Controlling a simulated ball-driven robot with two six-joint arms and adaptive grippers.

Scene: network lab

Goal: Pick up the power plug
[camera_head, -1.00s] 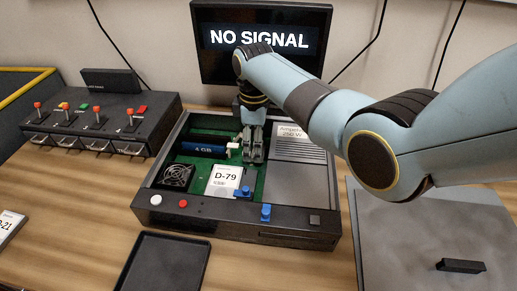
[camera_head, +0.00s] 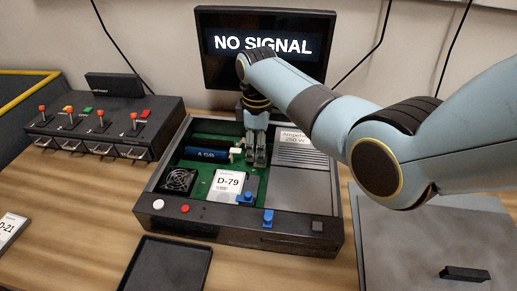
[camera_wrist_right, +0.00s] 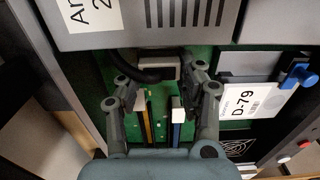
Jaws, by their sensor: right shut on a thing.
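The power plug (camera_wrist_right: 158,68) is a pale block on a thick black cable, in the right wrist view, between my right fingertips and close to the grey power supply's edge. My right gripper (camera_head: 256,162) reaches down into the open black case (camera_head: 290,232); it is shut on the plug, and its fingers (camera_wrist_right: 164,76) flank the plug in the wrist view. In the head view the plug is hidden by the fingers. My left gripper is not in view.
The power supply (camera_head: 304,150) is right of the gripper. The D-79 card (camera_head: 228,182), blue memory module (camera_head: 208,152) and fan (camera_head: 179,181) are left. A monitor (camera_head: 264,60) reading NO SIGNAL stands behind. An empty black tray (camera_head: 168,264) lies in front.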

